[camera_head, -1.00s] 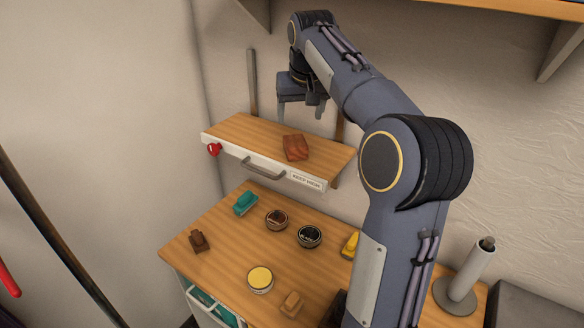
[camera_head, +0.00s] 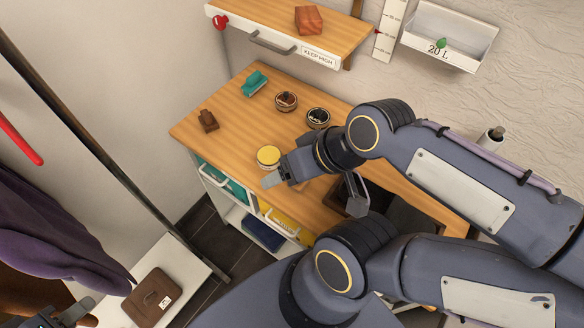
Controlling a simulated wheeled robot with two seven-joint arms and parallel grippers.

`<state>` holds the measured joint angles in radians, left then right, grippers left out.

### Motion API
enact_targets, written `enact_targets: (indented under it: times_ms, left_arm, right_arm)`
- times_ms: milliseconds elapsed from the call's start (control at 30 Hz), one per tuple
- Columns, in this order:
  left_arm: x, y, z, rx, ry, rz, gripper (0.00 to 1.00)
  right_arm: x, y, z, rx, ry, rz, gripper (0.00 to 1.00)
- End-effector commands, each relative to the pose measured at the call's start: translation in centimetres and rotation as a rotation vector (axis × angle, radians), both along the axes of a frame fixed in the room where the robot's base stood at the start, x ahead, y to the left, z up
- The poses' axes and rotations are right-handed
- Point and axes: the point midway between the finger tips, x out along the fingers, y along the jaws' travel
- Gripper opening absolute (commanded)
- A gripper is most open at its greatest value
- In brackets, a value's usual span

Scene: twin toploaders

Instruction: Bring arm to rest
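My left gripper (camera_head: 315,192) is open, with its two fingers wide apart and nothing held between them. It appears above the front part of the wooden bench (camera_head: 240,115), close to the yellow-topped tin (camera_head: 268,156) in the picture. A tan block on the bench is mostly hidden behind it. My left arm is folded, and its links fill the right and lower right. A reddish-brown block (camera_head: 309,20) rests on the shelf labelled KEEP HIGH (camera_head: 280,42), well apart from the gripper. A grey part like my other gripper (camera_head: 68,315) is cut off at the lower left edge.
On the bench are a teal brush (camera_head: 255,83), a brown brush (camera_head: 208,120) and two dark tins (camera_head: 286,101). A white 20 L bin (camera_head: 449,35) hangs on the wall. A brown case (camera_head: 152,297) lies on a white surface at lower left. Floor shows between.

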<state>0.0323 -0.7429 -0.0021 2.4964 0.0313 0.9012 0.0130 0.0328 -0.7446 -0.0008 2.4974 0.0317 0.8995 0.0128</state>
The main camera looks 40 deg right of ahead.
Motion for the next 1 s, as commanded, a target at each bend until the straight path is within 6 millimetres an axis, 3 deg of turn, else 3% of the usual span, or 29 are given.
enact_targets:
  times_ms: [233, 467, 1000]
  left_arm:
    - [0.0, 0.0, -0.2, 0.0, 0.0, 0.0, 0.36]
    - [0.0, 0.0, -3.9, 0.0, 0.001, 0.0, 0.36]
    - [0.0, 0.0, -4.0, 0.0, 0.001, 0.0, 0.36]
  right_arm:
    - [0.0, 0.0, -0.2, 0.0, 0.002, 0.001, 0.71]
    - [0.0, 0.0, -3.9, 0.0, 0.002, 0.001, 0.71]
    - [0.0, 0.0, -4.0, 0.0, 0.002, 0.001, 0.71]
